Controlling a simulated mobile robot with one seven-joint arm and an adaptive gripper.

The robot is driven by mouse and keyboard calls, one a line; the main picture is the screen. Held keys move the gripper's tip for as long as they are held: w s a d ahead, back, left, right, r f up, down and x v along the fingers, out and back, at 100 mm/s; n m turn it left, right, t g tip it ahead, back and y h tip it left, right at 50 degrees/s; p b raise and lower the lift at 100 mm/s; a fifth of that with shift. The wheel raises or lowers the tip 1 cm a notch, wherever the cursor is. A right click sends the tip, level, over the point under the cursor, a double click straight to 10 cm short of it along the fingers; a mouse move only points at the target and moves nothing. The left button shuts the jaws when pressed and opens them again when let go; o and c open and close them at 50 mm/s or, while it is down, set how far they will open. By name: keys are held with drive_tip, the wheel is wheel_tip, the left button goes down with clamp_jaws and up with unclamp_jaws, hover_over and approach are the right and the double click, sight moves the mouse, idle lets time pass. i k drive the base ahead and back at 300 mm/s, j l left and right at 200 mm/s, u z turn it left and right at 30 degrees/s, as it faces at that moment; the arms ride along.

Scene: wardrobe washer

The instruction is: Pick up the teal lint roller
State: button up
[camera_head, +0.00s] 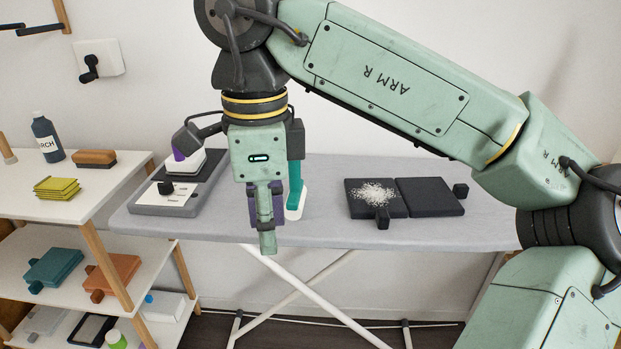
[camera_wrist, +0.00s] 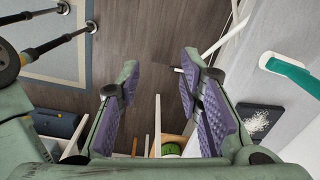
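My gripper (camera_head: 265,222) points down at the front of the board. In the wrist view, its two purple-padded fingers (camera_wrist: 160,75) are apart with nothing held between them; the floor shows beyond.
A dark folded-out panel (camera_head: 422,196) with white specks on its left half lies on the board. A grey iron station (camera_head: 170,204) is at the left. A shelf (camera_head: 40,207) with a bottle (camera_head: 46,138), brush (camera_head: 95,158) and cloths stands further left.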

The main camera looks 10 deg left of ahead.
sight(296, 199)
drive_tip(key=i+j+z, duration=0.2)
drive_tip(key=j, duration=0.15)
drive_tip(key=i+j+z, duration=0.2)
drive_tip(key=j, duration=0.2)
drive_tip(key=i+j+z, duration=0.2)
drive_tip(key=j, duration=0.2)
drive_tip(key=j+z, duration=0.2)
drive_tip(key=j, duration=0.2)
